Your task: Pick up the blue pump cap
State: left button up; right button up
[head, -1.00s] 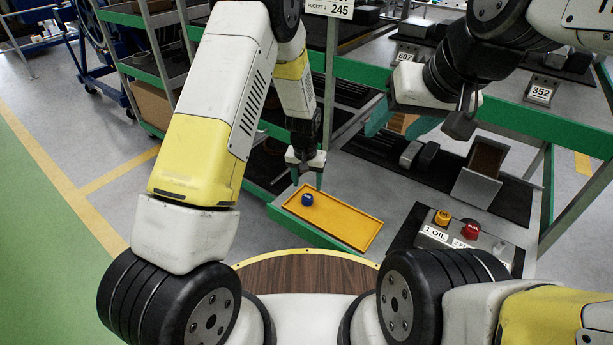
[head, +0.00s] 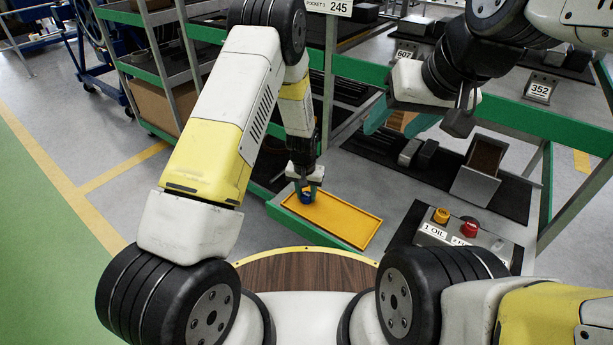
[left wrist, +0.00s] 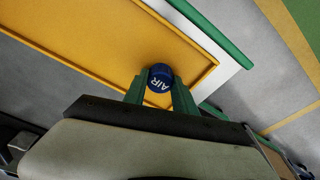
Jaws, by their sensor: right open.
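The blue pump cap (head: 306,198), a small round cap, is at the left end of the yellow tray (head: 345,222). In the left wrist view the cap (left wrist: 160,78) shows the letters "AIR" on its top. My left gripper (head: 308,191) is down at the cap, with one green finger on each side of it. The fingers are very close to its sides; whether they press on it I cannot tell. My right gripper (head: 402,122) is open and empty, well above and to the right of the tray, over the bench.
A green rail runs along the tray's left side, with shelves behind.

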pick_arm(q)
grip_shut()
